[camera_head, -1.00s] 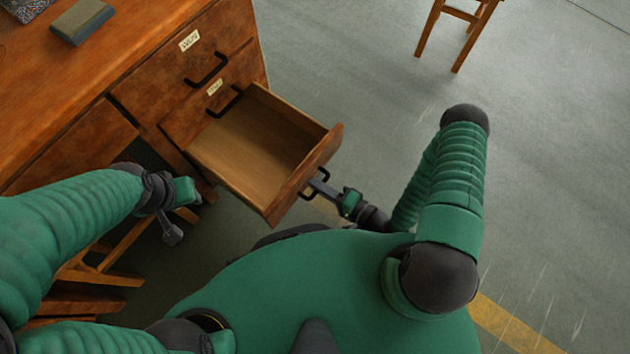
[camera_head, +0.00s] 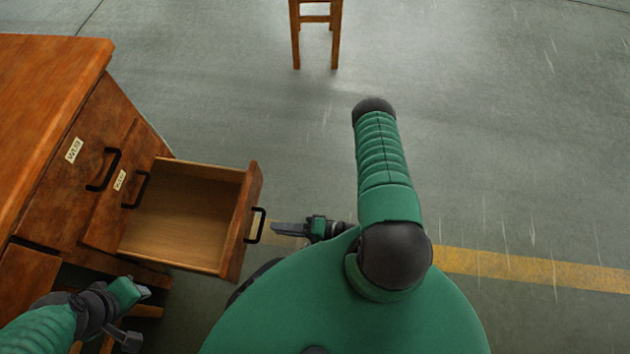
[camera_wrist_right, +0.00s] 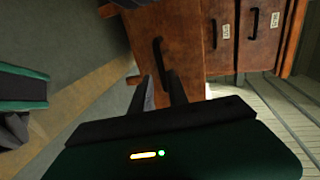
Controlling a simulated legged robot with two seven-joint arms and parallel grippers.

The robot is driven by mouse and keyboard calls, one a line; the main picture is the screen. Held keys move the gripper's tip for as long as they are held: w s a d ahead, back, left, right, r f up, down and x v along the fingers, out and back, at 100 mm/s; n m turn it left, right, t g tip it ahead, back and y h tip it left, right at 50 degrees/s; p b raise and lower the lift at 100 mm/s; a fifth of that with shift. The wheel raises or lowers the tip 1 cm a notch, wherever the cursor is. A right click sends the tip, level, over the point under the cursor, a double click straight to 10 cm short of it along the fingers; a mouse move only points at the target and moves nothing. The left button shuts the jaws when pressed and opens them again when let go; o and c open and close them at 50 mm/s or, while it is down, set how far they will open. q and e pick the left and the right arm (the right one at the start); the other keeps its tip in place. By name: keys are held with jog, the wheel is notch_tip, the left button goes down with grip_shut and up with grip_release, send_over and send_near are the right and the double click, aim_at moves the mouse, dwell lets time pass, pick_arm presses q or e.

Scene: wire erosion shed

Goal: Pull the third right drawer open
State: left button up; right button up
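The third right drawer (camera_head: 185,215) of the wooden desk stands pulled well out, and its empty inside shows. Its front carries a dark bar handle (camera_head: 257,225), which also shows in the right wrist view (camera_wrist_right: 158,58). My right gripper (camera_head: 277,229) is just off the handle, to its right in the head view. In the right wrist view its two fingers (camera_wrist_right: 162,82) are apart with nothing between them, and the handle lies beyond their tips. My left gripper (camera_head: 146,292) is low at the left, below the desk front, and its finger gap is not clear.
Two closed labelled drawers with dark handles, the upper (camera_head: 75,180) and the lower (camera_head: 110,215), sit above the open one. A wooden stool (camera_head: 316,20) stands at the far top. The grey floor to the right is clear, with a yellow line (camera_head: 530,265).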

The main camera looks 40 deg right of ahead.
jog(key=p+v, duration=0.2)
jog(key=v, duration=0.8)
jog(key=shift+p, duration=0.4)
jog(key=shift+s, duration=0.1)
